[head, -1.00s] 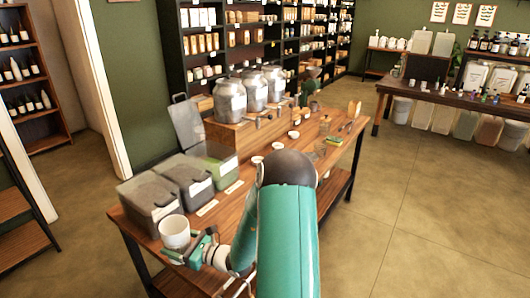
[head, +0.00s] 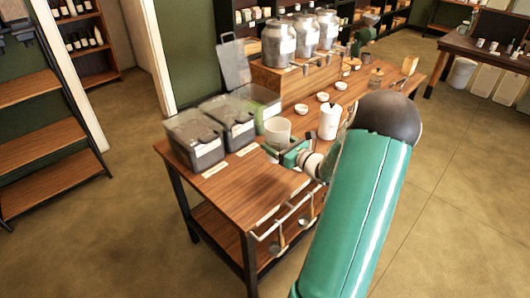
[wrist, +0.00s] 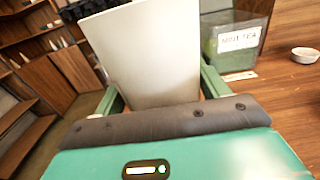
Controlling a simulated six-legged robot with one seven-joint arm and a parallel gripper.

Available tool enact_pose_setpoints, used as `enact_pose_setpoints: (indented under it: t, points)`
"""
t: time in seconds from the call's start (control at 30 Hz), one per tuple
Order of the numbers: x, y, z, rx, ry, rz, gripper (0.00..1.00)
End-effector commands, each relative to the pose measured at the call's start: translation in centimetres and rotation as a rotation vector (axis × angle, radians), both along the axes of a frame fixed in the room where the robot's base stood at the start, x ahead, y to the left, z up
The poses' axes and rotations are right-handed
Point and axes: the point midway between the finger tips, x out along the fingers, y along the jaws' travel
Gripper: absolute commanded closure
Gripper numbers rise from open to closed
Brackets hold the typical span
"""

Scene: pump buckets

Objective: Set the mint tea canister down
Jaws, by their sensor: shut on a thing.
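A white, open-topped canister (head: 278,131) is held by my gripper (head: 283,152) in front of the storage bins. My gripper is shut on it, a finger on each side. In the wrist view the pale canister (wrist: 150,55) stands large between the fingers of my gripper (wrist: 160,92), slightly tilted in the picture. Its contents do not show. Its base is hidden, so I cannot tell whether it touches the table. A clear bin (wrist: 238,42) labelled MINT TEA, with green contents, stands behind it to the right.
The wooden table (head: 225,185) has a clear front area left of my arm. Two dark-filled bins (head: 195,140) stand at its left. A white lidded pot (head: 329,123) and small white bowls (head: 323,97) lie to the right. Scoops hang from a front rail (head: 280,222).

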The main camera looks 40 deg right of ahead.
Motion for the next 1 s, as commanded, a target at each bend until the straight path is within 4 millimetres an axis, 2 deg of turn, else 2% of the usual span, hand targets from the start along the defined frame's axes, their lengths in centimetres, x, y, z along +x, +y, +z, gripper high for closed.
enact_pose_setpoints:
  t: [0.1, 0.3, 0.4, 0.57, 0.8, 1.0]
  points:
    - [2.5, 1.4, -1.3, 0.003, 0.0, 0.003, 0.57]
    - [4.9, 2.5, -4.9, 0.004, 0.0, 0.002, 0.57]
    - [5.6, 2.8, -5.8, 0.002, -0.001, 0.001, 0.57]
    - [6.3, 3.2, -6.7, 0.0, -0.001, 0.002, 0.57]
    - [6.5, 3.3, -10.0, 0.001, -0.001, 0.0, 0.57]
    - [6.5, 3.3, -10.0, -0.002, -0.002, 0.0, 0.57]
